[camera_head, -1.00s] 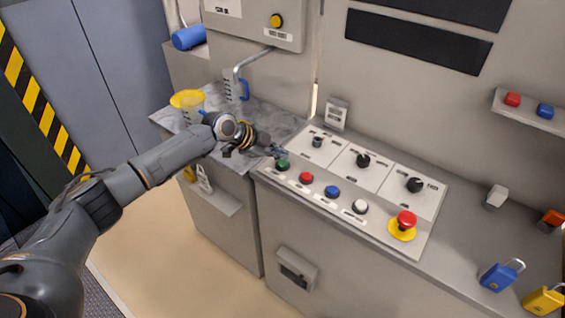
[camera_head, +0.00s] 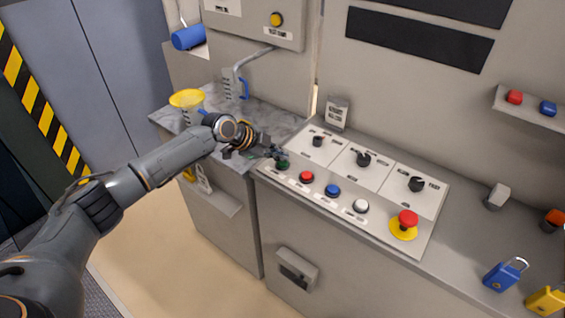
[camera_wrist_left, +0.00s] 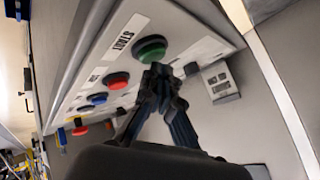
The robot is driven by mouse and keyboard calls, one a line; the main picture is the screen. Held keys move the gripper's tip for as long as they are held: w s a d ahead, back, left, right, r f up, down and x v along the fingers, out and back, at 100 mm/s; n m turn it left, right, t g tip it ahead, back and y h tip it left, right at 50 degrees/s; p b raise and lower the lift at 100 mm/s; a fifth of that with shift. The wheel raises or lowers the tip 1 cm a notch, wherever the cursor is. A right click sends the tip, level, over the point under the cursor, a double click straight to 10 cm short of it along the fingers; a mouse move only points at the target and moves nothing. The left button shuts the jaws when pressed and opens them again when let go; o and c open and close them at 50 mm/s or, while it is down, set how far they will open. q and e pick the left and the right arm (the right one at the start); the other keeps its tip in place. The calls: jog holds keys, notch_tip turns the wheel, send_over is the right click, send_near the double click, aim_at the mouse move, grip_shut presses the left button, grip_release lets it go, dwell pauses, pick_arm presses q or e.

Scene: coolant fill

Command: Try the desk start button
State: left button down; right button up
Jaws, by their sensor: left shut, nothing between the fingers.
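The desk start button is green (camera_head: 282,165) and sits at the left end of the button row on the sloped desk panel (camera_head: 345,215). In the left wrist view the green button (camera_wrist_left: 150,48) is beside a label that appears to read START. My left gripper (camera_head: 281,154) is shut and empty, with its fingertips at the green button. In the left wrist view the fingertips (camera_wrist_left: 158,72) overlap the button's lower edge; I cannot tell whether they press it. My right gripper is not in view.
Red (camera_head: 306,177), blue (camera_head: 332,190) and white (camera_head: 360,206) buttons and a red mushroom button (camera_head: 407,219) continue the row. Black knobs stand behind. A yellow funnel (camera_head: 187,98) is on the marble counter. Blue (camera_head: 503,275) and yellow (camera_head: 545,300) padlocks lie at right.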

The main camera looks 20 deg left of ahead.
aim_at(279, 163)
pick_arm(q)
jog(key=shift+f+b, duration=0.55)
dwell(0.5)
jog(key=shift+r, duration=0.1)
dwell(0.3)
jog(key=shift+r+p, duration=0.55)
jog(key=shift+r, duration=0.3)
jog(key=shift+r+p, duration=1.65)
jog(key=shift+r, duration=0.9)
jog(key=shift+a+f, duration=0.1)
jog(key=shift+f, duration=0.05)
